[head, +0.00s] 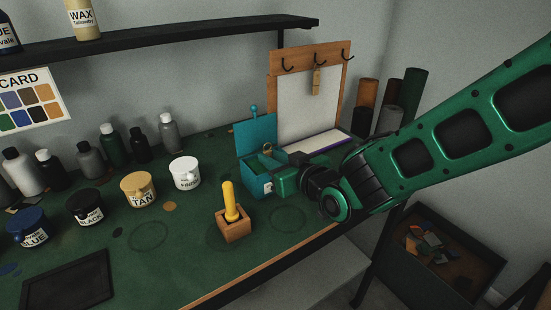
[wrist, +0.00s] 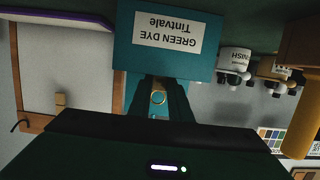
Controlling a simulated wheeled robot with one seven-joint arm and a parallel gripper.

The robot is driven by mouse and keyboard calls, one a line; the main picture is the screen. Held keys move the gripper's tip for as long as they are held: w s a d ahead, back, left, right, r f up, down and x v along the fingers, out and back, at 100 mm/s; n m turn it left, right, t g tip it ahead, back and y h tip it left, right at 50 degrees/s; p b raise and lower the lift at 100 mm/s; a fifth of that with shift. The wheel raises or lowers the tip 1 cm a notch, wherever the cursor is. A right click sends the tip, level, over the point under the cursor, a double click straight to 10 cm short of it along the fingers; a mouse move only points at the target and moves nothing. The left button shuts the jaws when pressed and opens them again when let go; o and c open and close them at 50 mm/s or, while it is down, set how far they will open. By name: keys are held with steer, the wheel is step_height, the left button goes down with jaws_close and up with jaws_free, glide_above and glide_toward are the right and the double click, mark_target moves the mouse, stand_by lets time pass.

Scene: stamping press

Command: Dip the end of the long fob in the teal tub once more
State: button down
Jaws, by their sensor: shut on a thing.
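The teal tub (head: 251,176) stands near the right end of the green bench with its lid (head: 254,138) raised at the back. In the wrist view the tub (wrist: 125,40) appears upside down, with a white "GREEN DYE Tintvale" label. My gripper (head: 277,178) is at the tub's right side, shut. A gold ring (head: 267,150) shows at the tub's top by my gripper. The wrist view shows the ring (wrist: 158,98) between my fingers (wrist: 159,90). The fob body is hidden, so I cannot tell whether its end is in the dye.
A tan fob (head: 317,82) hangs from the hooked board (head: 310,100) behind. A wooden block (head: 235,230) with a yellow handle (head: 230,200) stands in front of the tub. A white pot (head: 184,174) and tan pot (head: 139,191) stand left. Rolls (head: 386,105) stand behind my arm.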

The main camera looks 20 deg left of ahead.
step_height(320, 180, up, 11)
stand_by(1.1)
